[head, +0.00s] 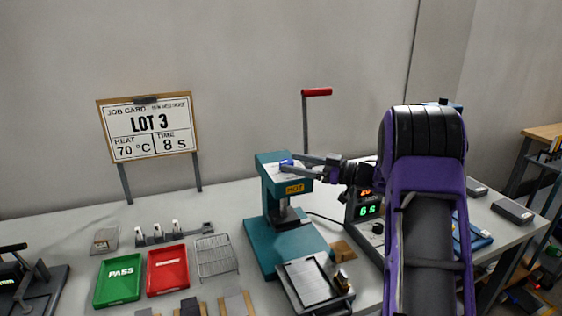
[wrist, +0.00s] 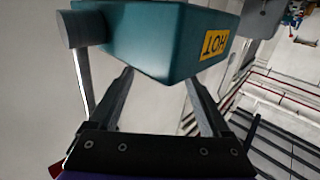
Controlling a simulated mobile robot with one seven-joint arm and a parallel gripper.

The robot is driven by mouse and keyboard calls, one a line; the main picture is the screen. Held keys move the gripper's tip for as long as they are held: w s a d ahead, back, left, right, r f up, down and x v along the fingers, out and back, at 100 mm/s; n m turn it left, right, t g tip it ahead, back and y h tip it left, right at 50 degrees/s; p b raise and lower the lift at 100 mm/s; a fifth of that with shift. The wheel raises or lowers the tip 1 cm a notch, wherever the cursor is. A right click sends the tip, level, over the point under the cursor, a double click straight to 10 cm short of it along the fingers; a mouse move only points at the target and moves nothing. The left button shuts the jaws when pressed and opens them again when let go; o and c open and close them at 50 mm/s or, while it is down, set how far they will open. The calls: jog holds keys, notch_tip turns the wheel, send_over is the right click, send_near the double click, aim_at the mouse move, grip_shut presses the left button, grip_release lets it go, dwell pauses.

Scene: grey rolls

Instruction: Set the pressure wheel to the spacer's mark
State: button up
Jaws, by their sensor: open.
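The teal press (head: 272,212) stands upright on the table with a yellow HOT label on its head. A small blue part (head: 287,162) sits on top of the head; I cannot tell whether it is the pressure wheel. My gripper (head: 302,168) is open at the press head, its fingers close to that part.
A job card (head: 150,128) reads LOT 3, 70 °C, 8 S. A control box (head: 364,215), partly behind my arm, shows 6S in green. A green PASS tray (head: 118,279), a red tray (head: 167,269) and a wire rack (head: 216,257) lie left. A red-tipped lever (head: 316,92) rises behind the press.

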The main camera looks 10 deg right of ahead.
jog(key=v, duration=1.1)
jog(key=shift+d, duration=0.2)
jog(key=shift+a, duration=0.1)
